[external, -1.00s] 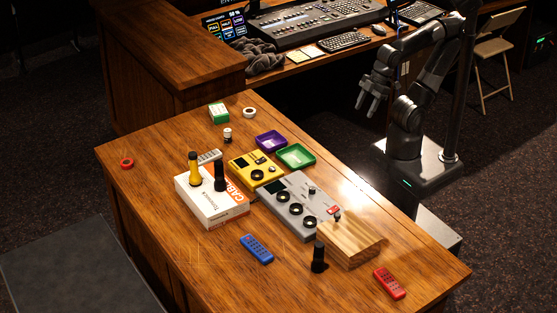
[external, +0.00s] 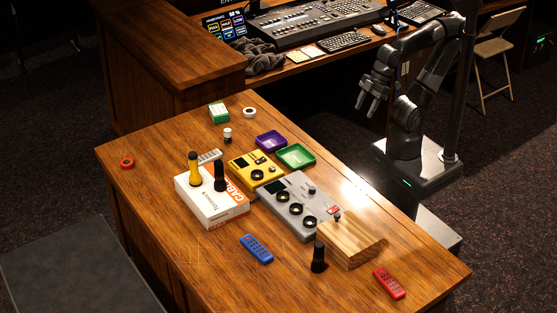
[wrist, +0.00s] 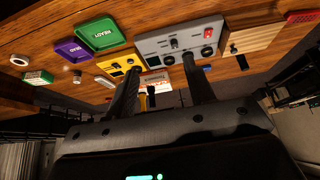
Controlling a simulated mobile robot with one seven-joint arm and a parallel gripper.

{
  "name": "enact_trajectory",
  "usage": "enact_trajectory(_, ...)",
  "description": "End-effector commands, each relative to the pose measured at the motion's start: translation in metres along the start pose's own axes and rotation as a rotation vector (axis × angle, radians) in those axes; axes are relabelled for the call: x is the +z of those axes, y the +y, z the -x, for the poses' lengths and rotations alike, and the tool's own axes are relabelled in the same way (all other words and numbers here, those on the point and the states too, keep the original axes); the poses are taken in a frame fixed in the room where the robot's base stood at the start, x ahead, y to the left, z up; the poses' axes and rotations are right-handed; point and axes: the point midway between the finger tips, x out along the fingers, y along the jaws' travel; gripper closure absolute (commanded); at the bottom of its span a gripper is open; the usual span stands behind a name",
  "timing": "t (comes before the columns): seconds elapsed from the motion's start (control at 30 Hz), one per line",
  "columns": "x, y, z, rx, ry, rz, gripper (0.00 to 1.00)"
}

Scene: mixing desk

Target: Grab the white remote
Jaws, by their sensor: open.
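The white remote (external: 208,157) lies on the wooden desk behind the white box, in the external view. It is pale with small buttons, and its near part is partly hidden by the box and the flashlights standing there. My gripper (external: 372,102) is open and empty, raised at the right of the desk and well apart from the remote. In the wrist view the two dark fingers of my gripper (wrist: 160,92) are spread, with the desk things beyond them.
Yellow (external: 254,168) and grey devices (external: 299,205), purple (external: 271,141) and green trays (external: 296,156) and a wooden block (external: 351,240) stand between. Blue (external: 257,248) and red remotes (external: 389,283) lie in front.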

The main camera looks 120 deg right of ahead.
Motion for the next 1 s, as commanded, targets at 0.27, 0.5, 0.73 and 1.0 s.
enact_trajectory(0.27, 0.000, 0.000, 0.000, 0.000, 0.000, 0.000, 0.37)
enact_trajectory(0.5, 0.000, 0.000, 0.000, 0.000, 0.000, 0.000, 0.35)
enact_trajectory(0.73, -0.031, 0.007, -0.002, 0.012, -0.014, 0.006, 0.35)
enact_trajectory(1.0, -0.114, 0.036, -0.021, 0.034, -0.048, 0.030, 0.35)
